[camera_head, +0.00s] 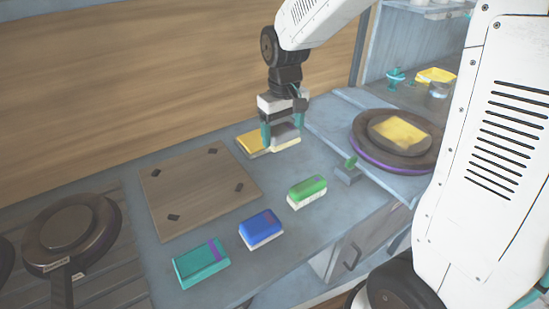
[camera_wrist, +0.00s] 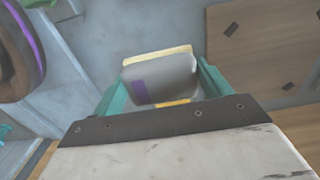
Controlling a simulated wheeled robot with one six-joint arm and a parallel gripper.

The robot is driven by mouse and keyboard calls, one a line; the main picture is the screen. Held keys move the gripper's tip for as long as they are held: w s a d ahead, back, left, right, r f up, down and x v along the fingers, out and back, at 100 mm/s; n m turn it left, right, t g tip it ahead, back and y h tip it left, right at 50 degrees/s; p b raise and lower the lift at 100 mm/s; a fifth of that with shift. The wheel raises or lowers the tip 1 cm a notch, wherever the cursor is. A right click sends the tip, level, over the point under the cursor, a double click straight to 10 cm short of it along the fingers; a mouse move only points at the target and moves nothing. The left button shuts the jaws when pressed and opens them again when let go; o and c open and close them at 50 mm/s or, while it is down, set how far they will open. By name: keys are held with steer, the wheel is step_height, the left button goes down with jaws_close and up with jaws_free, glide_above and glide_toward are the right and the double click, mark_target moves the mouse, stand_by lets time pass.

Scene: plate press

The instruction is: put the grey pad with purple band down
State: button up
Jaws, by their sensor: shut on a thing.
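The grey pad with the purple band (camera_wrist: 165,78) is between the teal fingers of my gripper (camera_wrist: 160,85) in the wrist view. Its base edge is cream. In the head view, the grey pad (camera_head: 286,136) shows between the fingers of my gripper (camera_head: 282,137), at the back of the counter. My gripper is shut on it and points down. The pad is beside or just above a yellow pad (camera_head: 250,144); I cannot tell whether it touches the counter.
Green (camera_head: 307,190), blue (camera_head: 261,229) and teal (camera_head: 201,264) pads lie in a diagonal row on the counter. A wooden board (camera_head: 200,190) lies left. A round press with a yellow pad (camera_head: 399,135) stands right; a pan (camera_head: 70,230) is far left. The counter between board and green pad is clear.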

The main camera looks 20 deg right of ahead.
mark_target(281, 170)
steer(key=shift+w+a, duration=0.1)
steer(key=shift+w, duration=0.15)
steer(key=shift+w+f, duration=0.15)
steer(key=shift+f, duration=0.25)
step_height(281, 170, down, 9)
steer(key=shift+f, duration=0.1)
steer(key=shift+f, duration=0.1)
steer(key=o, duration=0.9)
